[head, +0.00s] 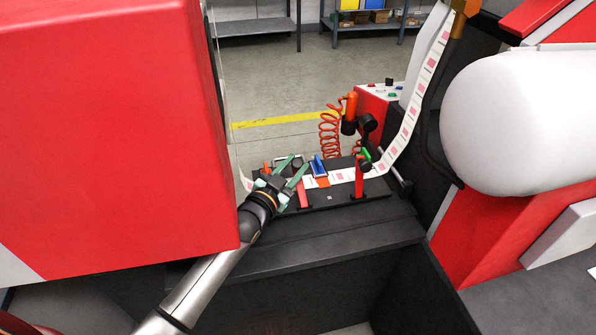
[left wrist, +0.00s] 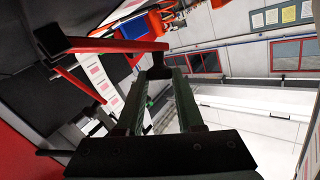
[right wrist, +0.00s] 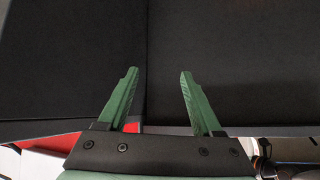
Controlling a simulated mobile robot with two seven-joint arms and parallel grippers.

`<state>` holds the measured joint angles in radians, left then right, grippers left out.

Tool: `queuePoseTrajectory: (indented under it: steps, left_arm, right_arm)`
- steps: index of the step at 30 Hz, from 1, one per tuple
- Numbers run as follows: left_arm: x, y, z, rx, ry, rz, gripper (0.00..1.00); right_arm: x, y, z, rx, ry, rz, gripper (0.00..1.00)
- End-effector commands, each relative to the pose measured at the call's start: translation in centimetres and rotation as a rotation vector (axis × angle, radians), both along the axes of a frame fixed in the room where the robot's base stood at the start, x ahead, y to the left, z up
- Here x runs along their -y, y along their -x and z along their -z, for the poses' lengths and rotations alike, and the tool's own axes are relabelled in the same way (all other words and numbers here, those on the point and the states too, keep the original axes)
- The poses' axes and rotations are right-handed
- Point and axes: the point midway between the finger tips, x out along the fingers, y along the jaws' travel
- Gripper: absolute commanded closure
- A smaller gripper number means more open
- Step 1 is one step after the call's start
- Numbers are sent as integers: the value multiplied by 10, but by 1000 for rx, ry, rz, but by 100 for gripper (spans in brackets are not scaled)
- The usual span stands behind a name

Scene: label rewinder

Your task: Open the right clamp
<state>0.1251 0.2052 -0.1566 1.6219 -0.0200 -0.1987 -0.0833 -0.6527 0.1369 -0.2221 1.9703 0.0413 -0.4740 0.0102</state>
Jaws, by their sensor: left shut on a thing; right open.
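The right clamp (head: 359,180) is a red bar on the right part of the black plate (head: 335,201), over the printed label strip (head: 343,176). The left clamp (head: 304,195) is a similar red bar further left. My left gripper (head: 294,172) is at the left clamp, apart from the right one. In the left wrist view its green fingers (left wrist: 160,82) are shut on a black knob (left wrist: 158,70) at the end of a red bar (left wrist: 115,45). My right gripper (right wrist: 156,75) is open and empty, facing a dark surface; it is not in the head view.
A blue-topped piece (head: 319,166) stands between the clamps. An orange tool with a coiled hose (head: 330,132) is behind the plate. A big red panel (head: 110,130) fills the left, and a white roll (head: 520,120) the right. A dark ledge (head: 330,240) lies in front.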

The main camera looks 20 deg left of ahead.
Motion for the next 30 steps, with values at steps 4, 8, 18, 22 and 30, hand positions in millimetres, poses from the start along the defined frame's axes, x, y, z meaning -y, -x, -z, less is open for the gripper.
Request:
queuePoseTrajectory:
  steps: [4, 8, 18, 22, 30]
  left_arm:
    - [8, 10, -3, 117, -74, 1, 100]
    - [14, 19, -8, 220, -142, 2, 100]
    - [30, 43, -21, 388, -258, 2, 100]
    - [34, 49, -23, 387, -259, 2, 100]
    - [34, 48, -24, 391, -259, 2, 100]
  right_arm:
    - [-6, -3, 12, 0, -7, -12, 33]
    - [-15, -4, 20, -7, -17, -29, 33]
    - [-17, -11, 18, 9, -15, -38, 33]
    - [-16, -11, 16, 8, -14, -36, 33]
    - [-15, -7, 19, 1, -14, -35, 33]
